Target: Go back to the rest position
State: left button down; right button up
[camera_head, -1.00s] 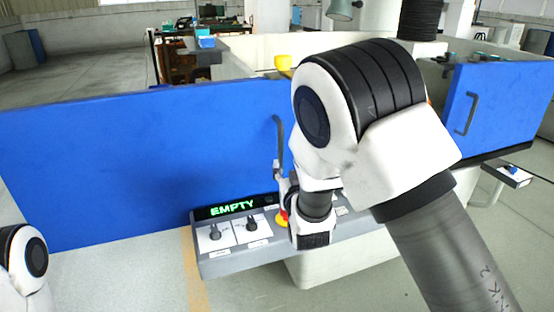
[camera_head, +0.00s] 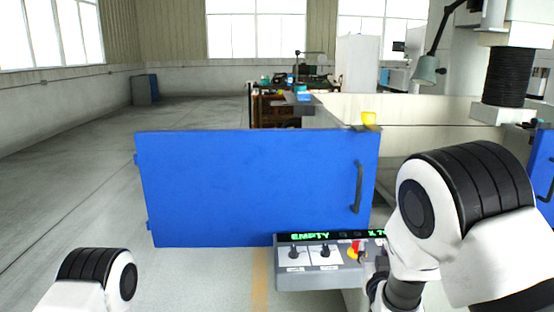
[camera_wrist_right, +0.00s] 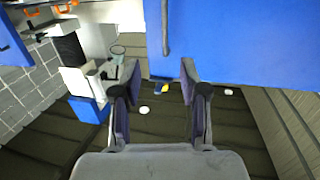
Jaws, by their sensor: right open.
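My right arm comes in at the right of the head view, its white and black links covering part of the control panel. Its gripper (camera_head: 374,286) shows only in small part, beside the panel's red and yellow button. In the right wrist view my right gripper (camera_wrist_right: 161,76) has its two fingers well apart, with nothing held between them. A blue door (camera_wrist_right: 240,40) fills the upper right of that view, beyond the fingers. My left arm shows only as a white and black link at the lower left of the head view; its gripper is out of sight.
The grey control panel (camera_head: 320,280) has two knobs and a green "EMPTY" display. The blue door (camera_head: 250,185) with a dark handle (camera_head: 358,187) stands behind it. Open floor (camera_head: 75,175) lies at left.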

jog(key=s+d+f+g+p, duration=0.1)
jog(key=s+f+g, duration=0.2)
jog(key=s+f, duration=0.35)
jog(key=s+d+f+g+p, duration=0.1)
jog(key=s+d+f+g, duration=0.15)
jog(key=f, duration=0.65)
jog(key=s+d+f+g+p, duration=0.1)
jog(key=s+f+g, duration=0.1)
jog(key=s+f, duration=0.45)
pick_arm(q)
jog(key=r, duration=0.3)
jog(key=shift+w+r, duration=0.2)
jog(key=shift+w, duration=0.05)
pick_arm(e)
jog(key=s+a+f+g+y, duration=0.1)
jog(key=s+f+g, duration=0.3)
jog(key=s, duration=0.8)
jog(key=s+a+f+n+g+y, duration=0.1)
jog(key=s+f+g, duration=0.3)
jog(key=s, duration=0.8)
jog(key=shift+f+g+y, duration=0.4)
jog(key=shift+g, duration=0.45)
jog(key=shift+s, duration=0.1)
